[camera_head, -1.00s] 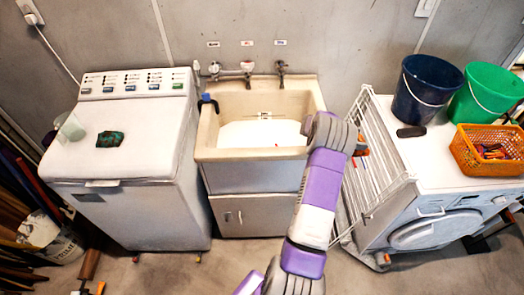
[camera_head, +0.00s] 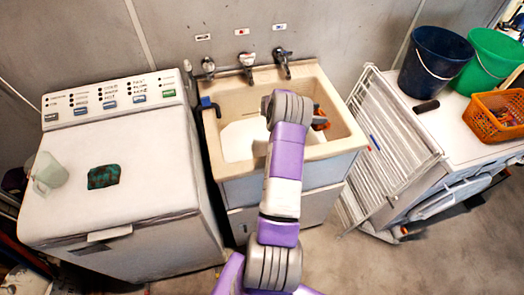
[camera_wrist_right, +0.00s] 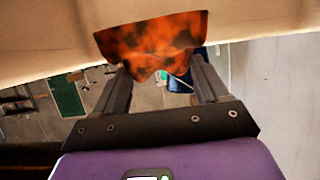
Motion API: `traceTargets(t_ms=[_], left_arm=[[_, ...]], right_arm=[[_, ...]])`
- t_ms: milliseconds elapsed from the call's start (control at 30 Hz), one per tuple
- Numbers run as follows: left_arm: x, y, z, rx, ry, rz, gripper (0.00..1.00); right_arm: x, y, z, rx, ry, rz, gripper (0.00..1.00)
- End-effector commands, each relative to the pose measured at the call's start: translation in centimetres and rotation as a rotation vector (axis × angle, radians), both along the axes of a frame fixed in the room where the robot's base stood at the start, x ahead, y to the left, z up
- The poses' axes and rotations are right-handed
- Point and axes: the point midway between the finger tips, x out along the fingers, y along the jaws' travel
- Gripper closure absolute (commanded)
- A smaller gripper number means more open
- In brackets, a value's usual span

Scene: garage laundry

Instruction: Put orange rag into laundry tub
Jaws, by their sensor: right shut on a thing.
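The orange rag (camera_wrist_right: 150,38), mottled with dark patches, is held between the fingers of my right gripper (camera_wrist_right: 162,72) in the right wrist view. In the head view only a small orange bit of the rag (camera_head: 320,120) shows beside my right wrist, over the right part of the laundry tub (camera_head: 345,143). The tub is a beige basin on a cabinet. My right forearm crosses its front rim and hides part of its inside, and the fingers are mostly hidden there. The rag's height above the tub floor cannot be told. My left gripper is out of view.
Taps (camera_head: 247,62) stand along the tub's back. A white washer (camera_head: 120,190) with a dark green cloth (camera_head: 103,176) is at left. A white drying rack (camera_head: 390,145) stands right of the tub, then blue (camera_head: 432,60) and green (camera_head: 492,62) buckets and an orange basket (camera_head: 490,120).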

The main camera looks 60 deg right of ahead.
Motion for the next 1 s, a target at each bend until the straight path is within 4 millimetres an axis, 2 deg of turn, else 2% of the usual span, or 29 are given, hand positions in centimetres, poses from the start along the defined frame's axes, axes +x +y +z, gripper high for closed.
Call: traceTargets(t_ms=[33,100,300,467,733,1000], left_arm=[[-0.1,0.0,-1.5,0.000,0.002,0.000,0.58],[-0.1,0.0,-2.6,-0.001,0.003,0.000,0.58],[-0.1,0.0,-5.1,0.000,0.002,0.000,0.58],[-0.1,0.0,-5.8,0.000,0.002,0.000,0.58],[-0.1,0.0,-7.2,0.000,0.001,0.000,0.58],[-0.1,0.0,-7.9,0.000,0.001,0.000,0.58]], right_arm=[[-0.2,0.0,-1.9,0.000,0.002,-0.003,0.57],[-0.2,0.0,-3.7,0.000,0.002,-0.003,0.57],[-0.2,0.0,-7.3,-0.001,0.001,-0.002,0.57],[-0.2,0.0,-8.7,-0.001,0.001,-0.003,0.57],[-0.3,0.0,-13.6,0.000,0.000,-0.003,0.57],[-0.3,0.0,-15.8,-0.001,0.000,-0.004,0.57]])
